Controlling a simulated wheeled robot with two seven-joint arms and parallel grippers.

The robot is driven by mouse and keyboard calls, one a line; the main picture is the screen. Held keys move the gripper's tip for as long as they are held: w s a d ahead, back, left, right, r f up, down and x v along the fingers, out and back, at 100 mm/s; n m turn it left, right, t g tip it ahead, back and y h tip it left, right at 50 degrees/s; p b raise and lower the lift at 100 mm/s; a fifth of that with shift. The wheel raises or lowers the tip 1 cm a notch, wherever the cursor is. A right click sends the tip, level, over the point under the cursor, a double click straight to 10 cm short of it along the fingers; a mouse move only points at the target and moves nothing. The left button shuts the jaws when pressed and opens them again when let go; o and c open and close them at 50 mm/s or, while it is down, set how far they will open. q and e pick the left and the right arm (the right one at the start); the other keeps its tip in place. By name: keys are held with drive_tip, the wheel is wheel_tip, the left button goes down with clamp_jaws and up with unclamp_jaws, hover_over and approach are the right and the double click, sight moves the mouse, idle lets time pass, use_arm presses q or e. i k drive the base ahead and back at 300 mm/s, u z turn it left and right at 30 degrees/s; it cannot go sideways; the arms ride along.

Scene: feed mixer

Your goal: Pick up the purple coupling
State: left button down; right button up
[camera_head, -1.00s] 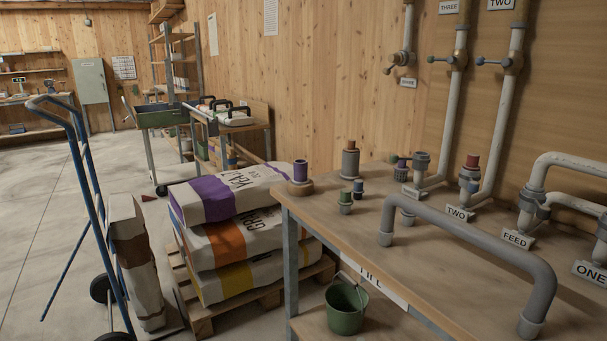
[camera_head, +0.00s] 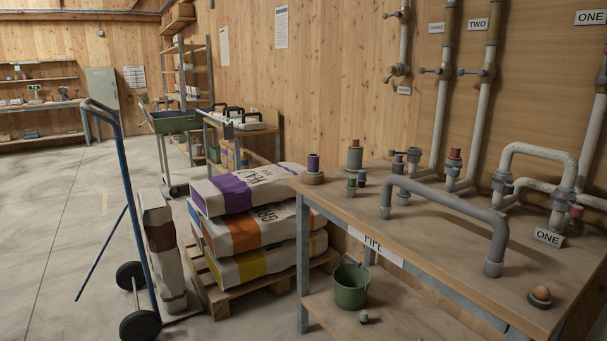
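A purple coupling (camera_head: 313,164) stands upright on a round brownish base at the far left corner of the wooden workbench (camera_head: 440,250). A smaller purple-topped fitting (camera_head: 398,160) stands farther right, near the pipes; I cannot tell its exact shape. Neither of my grippers is in view, and nothing touches the coupling.
Right of the coupling stand a grey fitting with an orange-brown top (camera_head: 355,155) and small green and blue fittings (camera_head: 351,186). A grey bent pipe (camera_head: 450,197) arches over the bench. Stacked sacks (camera_head: 250,225) and a blue hand truck (camera_head: 125,200) are left of the bench.

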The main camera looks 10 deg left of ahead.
sight(313, 159)
drive_tip(key=u, duration=0.8)
drive_tip(key=i, duration=1)
drive_tip(key=u, duration=0.5)
drive_tip(key=i, duration=1.35)
drive_tip(key=z, duration=0.6)
